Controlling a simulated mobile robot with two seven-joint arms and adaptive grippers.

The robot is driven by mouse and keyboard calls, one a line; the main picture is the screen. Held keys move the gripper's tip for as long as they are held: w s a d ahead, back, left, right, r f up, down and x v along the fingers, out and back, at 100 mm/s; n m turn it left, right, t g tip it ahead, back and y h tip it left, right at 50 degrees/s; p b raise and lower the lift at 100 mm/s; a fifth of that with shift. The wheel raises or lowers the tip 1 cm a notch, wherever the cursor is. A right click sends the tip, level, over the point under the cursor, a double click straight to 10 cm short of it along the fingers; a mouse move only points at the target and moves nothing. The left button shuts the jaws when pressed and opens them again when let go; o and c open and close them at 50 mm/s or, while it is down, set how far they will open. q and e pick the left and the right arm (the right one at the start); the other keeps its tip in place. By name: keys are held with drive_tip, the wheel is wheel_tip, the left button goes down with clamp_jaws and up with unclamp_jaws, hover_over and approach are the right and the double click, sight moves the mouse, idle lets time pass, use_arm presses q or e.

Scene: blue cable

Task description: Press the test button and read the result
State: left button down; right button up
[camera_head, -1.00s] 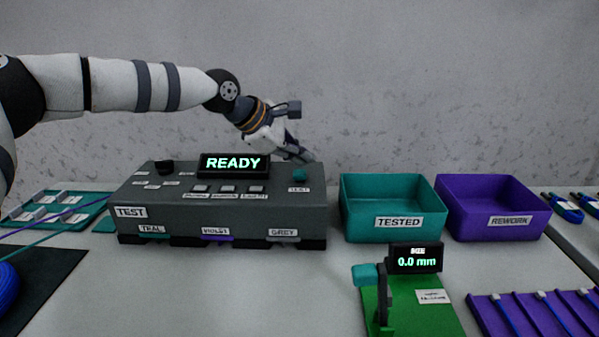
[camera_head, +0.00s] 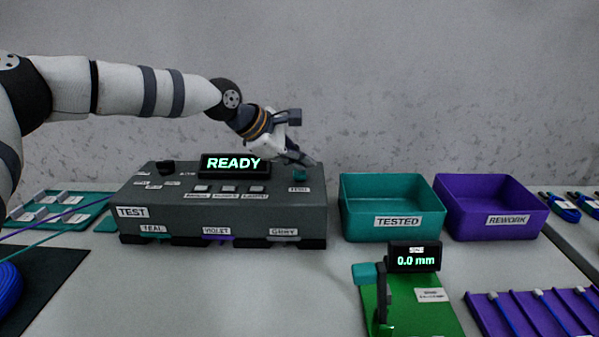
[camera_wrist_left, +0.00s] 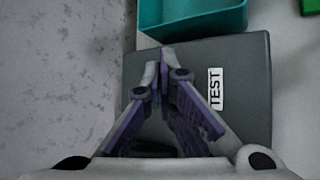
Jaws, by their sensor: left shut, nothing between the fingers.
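The grey tester box (camera_head: 220,205) stands on the table with its display (camera_head: 235,165) reading "READY" in green. The teal test button (camera_head: 299,174) sits on its top at the right end, above a "TEST" label (camera_head: 299,188). My left gripper (camera_head: 314,163) is shut and empty, pointing down just above and behind the button; whether it touches cannot be told. In the left wrist view the closed fingertips (camera_wrist_left: 166,54) are over the tester top beside the "TEST" label (camera_wrist_left: 215,89), and the button is hidden behind them. My right gripper is not in view.
A teal "TESTED" bin (camera_head: 397,222) stands close to the tester's right, with a purple "REWORK" bin (camera_head: 508,220) beyond. A green gauge (camera_head: 420,304) reading 0.0 mm stands in front. Cables run into the tester area from the left.

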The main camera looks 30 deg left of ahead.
sight(301, 174)
use_arm(q)
drive_tip(key=shift+f, duration=0.45)
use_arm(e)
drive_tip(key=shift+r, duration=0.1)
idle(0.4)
use_arm(q)
drive_tip(key=shift+r+p, duration=0.4)
drive_tip(key=shift+r, duration=0.7)
drive_tip(key=shift+f, duration=0.1)
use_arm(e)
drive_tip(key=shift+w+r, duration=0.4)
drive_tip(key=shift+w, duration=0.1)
use_arm(q)
wheel_tip(301, 174, up, 4)
drive_tip(key=shift+f+p, duration=0.2)
drive_tip(key=shift+p, duration=0.15)
drive_tip(key=shift+r, duration=0.75)
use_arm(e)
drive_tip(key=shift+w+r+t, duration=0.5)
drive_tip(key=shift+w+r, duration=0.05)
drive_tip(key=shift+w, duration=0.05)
